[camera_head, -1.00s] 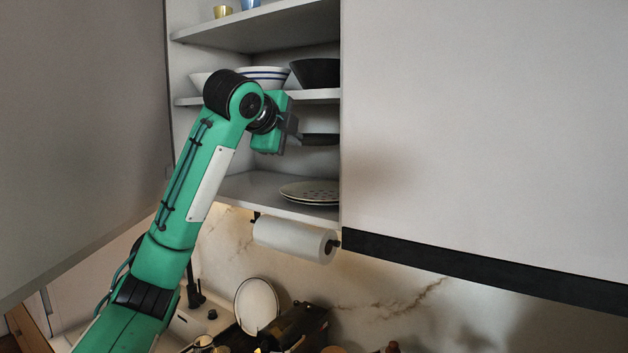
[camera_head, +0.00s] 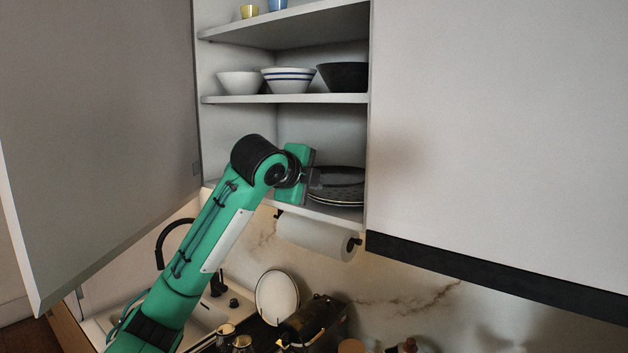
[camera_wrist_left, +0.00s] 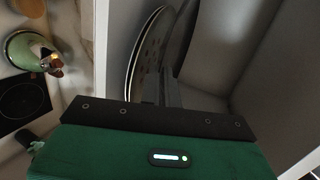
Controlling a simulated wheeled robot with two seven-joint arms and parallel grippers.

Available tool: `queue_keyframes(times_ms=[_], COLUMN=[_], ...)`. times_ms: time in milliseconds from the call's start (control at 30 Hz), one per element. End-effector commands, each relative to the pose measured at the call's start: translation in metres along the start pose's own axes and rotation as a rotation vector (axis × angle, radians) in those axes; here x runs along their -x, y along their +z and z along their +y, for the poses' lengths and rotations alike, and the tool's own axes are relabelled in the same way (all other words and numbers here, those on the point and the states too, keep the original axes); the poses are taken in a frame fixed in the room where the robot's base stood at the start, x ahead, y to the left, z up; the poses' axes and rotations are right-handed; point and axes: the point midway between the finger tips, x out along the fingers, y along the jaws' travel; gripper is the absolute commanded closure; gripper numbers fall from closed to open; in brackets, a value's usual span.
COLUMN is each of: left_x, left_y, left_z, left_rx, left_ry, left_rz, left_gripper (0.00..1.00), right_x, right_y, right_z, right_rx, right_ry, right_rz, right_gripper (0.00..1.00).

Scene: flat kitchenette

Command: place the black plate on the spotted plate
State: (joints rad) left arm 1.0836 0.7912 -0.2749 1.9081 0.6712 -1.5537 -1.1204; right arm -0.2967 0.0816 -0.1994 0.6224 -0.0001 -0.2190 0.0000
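The black plate (camera_head: 342,177) lies level over the spotted plate (camera_head: 345,204) on the cabinet's lowest shelf. Only the pale rim of the spotted plate shows below it; I cannot tell whether the two plates touch. My left gripper (camera_head: 312,182) reaches in from the left and is shut on the black plate's near left edge. In the left wrist view, the gripper's fingers (camera_wrist_left: 166,90) pinch the dark edge of the black plate (camera_wrist_left: 180,45), and the spotted plate (camera_wrist_left: 148,50) shows beside it with its dark spots. My right gripper is in neither view.
The shelf above holds a white bowl (camera_head: 240,82), a blue-striped bowl (camera_head: 288,80) and a black bowl (camera_head: 343,76). An open cabinet door (camera_head: 100,130) stands left of my arm. A paper towel roll (camera_head: 316,238) hangs underneath. The cabinet's right wall (camera_head: 368,140) is close to the plates.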

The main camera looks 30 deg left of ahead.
Motion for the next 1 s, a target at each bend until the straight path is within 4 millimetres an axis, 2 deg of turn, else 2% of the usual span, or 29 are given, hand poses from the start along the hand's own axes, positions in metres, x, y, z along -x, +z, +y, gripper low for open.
queue_keyframes(times_ms=[167, 700, 733, 767, 1000], left_x=[-0.001, -0.005, -0.005, -0.005, -0.005], left_y=[0.000, 0.000, 0.000, 0.000, 0.000], left_z=[0.004, 0.013, 0.013, 0.013, 0.013], left_rx=[0.000, -0.001, -0.001, 0.000, 0.000], left_ry=[-0.003, -0.003, -0.001, -0.001, 0.001], left_rz=[-0.001, 0.000, 0.000, 0.000, 0.000], left_gripper=[1.00, 1.00, 0.91, 0.88, 0.88], right_x=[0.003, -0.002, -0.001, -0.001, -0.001], right_y=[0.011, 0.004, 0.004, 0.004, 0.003], right_z=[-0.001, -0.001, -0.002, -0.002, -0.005], right_rx=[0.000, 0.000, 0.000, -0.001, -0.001], right_ry=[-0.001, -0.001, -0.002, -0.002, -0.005], right_rz=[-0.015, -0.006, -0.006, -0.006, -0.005], right_gripper=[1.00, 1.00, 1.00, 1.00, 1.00])
